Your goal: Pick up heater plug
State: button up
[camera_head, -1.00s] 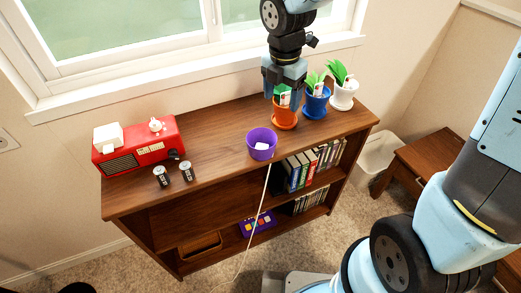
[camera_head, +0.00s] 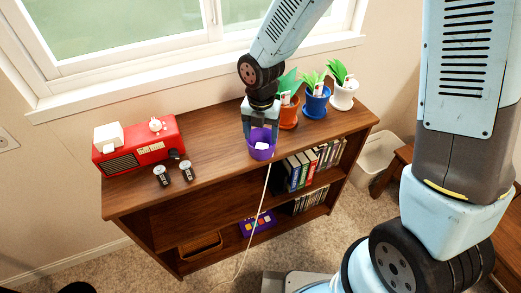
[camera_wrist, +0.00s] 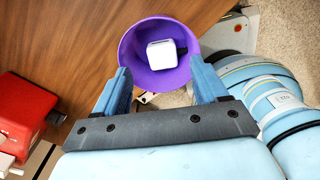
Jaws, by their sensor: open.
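A white plug (camera_head: 262,146), which I take to be the heater plug, lies inside a purple pot (camera_head: 263,154) near the front edge of the shelf top. A white cord (camera_head: 257,212) hangs from near the pot to the floor. My gripper (camera_head: 261,131) is open and empty, pointing down over the pot. In the wrist view its fingers (camera_wrist: 162,78) are spread, one at each side of the pot's near part. The cord's join to the plug is hidden.
Orange (camera_head: 288,117), blue (camera_head: 314,107) and white (camera_head: 343,97) plant pots stand right and behind. The wooden top (camera_head: 215,135) between radio and pot is clear.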

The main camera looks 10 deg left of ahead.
aim_at(262, 147)
jog(key=s+f, duration=0.1)
jog(key=s+d+f, duration=0.1)
jog(key=f, duration=0.1)
jog(key=shift+s, duration=0.25)
jog(key=shift+w+d+f, duration=0.15)
jog(key=shift+f, duration=0.25)
jog(key=w+f, duration=0.1)
jog(key=w+a+f, duration=0.1)
jog(key=w+f, duration=0.1)
jog(key=shift+s+r, duration=0.65)
jog(key=shift+s, duration=0.35)
jog(key=shift+w+f, duration=0.15)
jog(key=shift+w, duration=0.15)
jog(key=c, duration=0.5)
jog(key=shift+w, duration=0.1)
jog(key=c, duration=0.5)
